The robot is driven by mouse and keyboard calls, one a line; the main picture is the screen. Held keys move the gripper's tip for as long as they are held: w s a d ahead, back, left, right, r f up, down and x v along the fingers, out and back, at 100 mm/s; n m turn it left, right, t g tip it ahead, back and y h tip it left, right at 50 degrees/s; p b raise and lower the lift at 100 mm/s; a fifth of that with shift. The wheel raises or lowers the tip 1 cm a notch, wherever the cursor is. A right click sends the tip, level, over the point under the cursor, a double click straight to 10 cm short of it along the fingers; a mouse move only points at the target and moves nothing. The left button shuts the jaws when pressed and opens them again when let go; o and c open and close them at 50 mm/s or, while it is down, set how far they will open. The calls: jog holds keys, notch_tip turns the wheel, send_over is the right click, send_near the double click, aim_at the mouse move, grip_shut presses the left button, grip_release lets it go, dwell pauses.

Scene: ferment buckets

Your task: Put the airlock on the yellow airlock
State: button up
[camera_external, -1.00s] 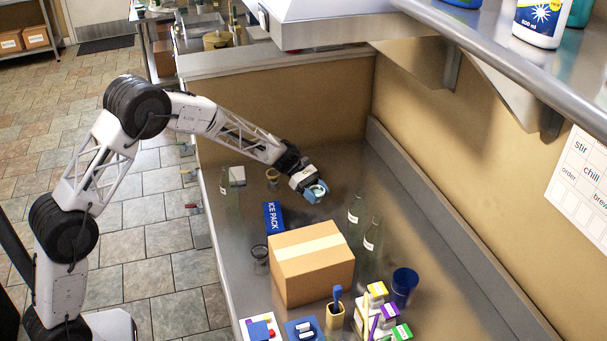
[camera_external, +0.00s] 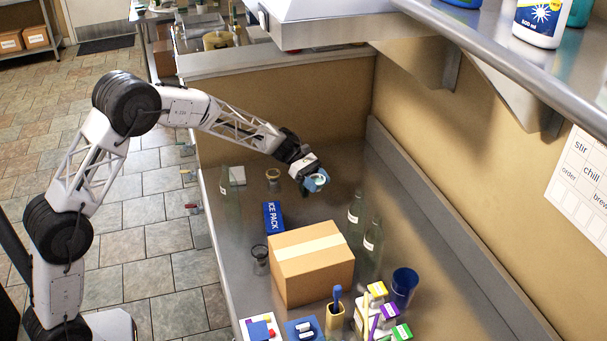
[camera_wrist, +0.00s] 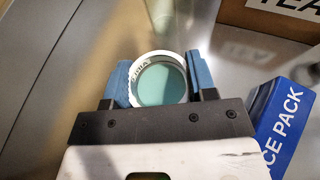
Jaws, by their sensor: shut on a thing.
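My gripper (camera_external: 315,182) has blue fingers and is shut on a round piece with a white rim and a teal middle (camera_wrist: 160,84). The gripper holds this piece above the far part of the steel counter. In the wrist view the piece sits between both fingers (camera_wrist: 164,82). I cannot tell for sure whether it is the airlock.
A cardboard box (camera_external: 312,265) stands mid-counter, with a blue ice pack (camera_external: 272,216) to its left. Glass bottles (camera_external: 373,240) and a blue cup (camera_external: 404,285) stand to the right. A small jar (camera_external: 273,177) is left of my gripper. Bare counter (camera_external: 345,165) lies at the back.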

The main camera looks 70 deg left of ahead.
jog(key=shift+a, duration=0.1)
jog(key=s+a+r+n+t+y, duration=0.1)
jog(key=s+a, duration=0.4)
jog(key=a, duration=0.5)
jog(key=s+a+r+n+t+y, duration=0.1)
jog(key=s+a+r+n+t, duration=0.1)
jog(key=s+a, duration=0.3)
jog(key=a+r, duration=0.1)
jog(key=a, duration=0.3)
jog(key=shift+a+r+n+y, duration=0.15)
jog(key=shift+a+n+y, duration=0.15)
jog(key=shift+a+y, duration=0.1)
send_over(273, 178)
jog(key=w+a, duration=0.1)
jog(key=a, duration=0.1)
jog(key=shift+f, duration=3.15)
jog(key=shift+f, duration=1.85)
jog(key=shift+f, duration=0.55)
jog(key=o, duration=0.9)
